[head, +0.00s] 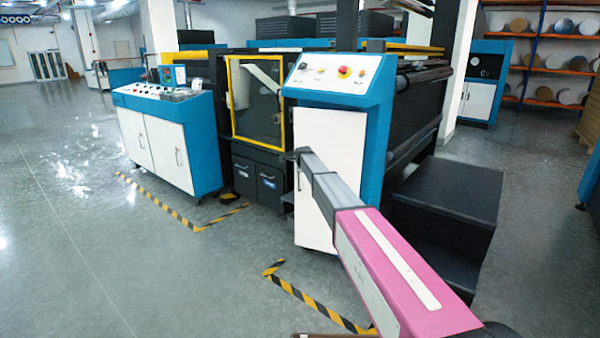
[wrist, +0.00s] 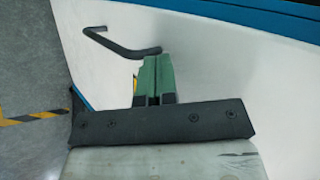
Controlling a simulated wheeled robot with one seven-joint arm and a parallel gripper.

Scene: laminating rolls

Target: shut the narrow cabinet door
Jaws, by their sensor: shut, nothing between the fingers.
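The narrow cabinet door (head: 328,140) is the tall white panel on the blue cabinet below the sloped control panel. In the wrist view the white door (wrist: 215,60) fills most of the picture, with a dark bent bar handle (wrist: 118,42) on it. My gripper (head: 292,155) reaches across the front of the door to its left edge in the head view. In the wrist view its green fingers (wrist: 153,62) are together and empty, close to the handle's right end. I cannot tell whether they touch the handle or door. My arm hides part of the door. Any gap at its edge is unclear.
A blue control desk (head: 168,135) with white doors stands at the left. A yellow-framed window (head: 258,105) and dark drawers (head: 258,183) lie just left of the cabinet. A black step box (head: 450,205) is at right. Open floor (head: 90,250) lies left of the striped tape (head: 315,302).

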